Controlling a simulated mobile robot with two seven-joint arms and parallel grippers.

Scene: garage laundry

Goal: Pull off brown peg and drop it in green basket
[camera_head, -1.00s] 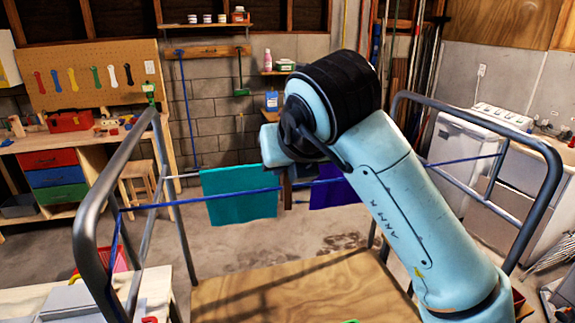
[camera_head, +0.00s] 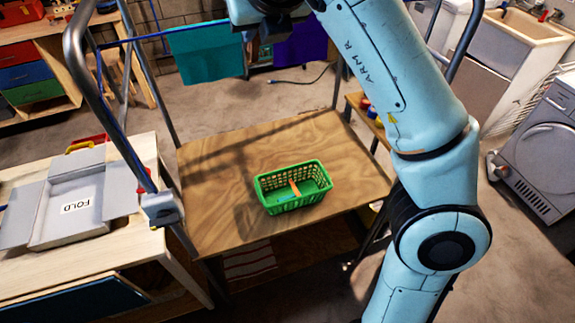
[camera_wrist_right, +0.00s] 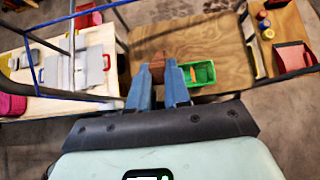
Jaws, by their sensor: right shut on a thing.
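My right gripper (camera_wrist_right: 157,76) is shut on a brown peg (camera_wrist_right: 157,69), which shows between its two blue fingers in the right wrist view. In the head view the right arm reaches up to the top edge, and its gripper shows poorly there. I cannot tell whether the peg is clear of the line. The green basket (camera_head: 300,202) stands on the wooden table with orange and blue pieces inside. In the right wrist view the basket (camera_wrist_right: 210,71) lies just right of the fingers. My left gripper is not in view.
A teal cloth (camera_head: 206,55) and a purple cloth (camera_head: 300,42) hang on the blue line between metal frames (camera_head: 100,90). The wooden table (camera_head: 225,160) is bare around the basket.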

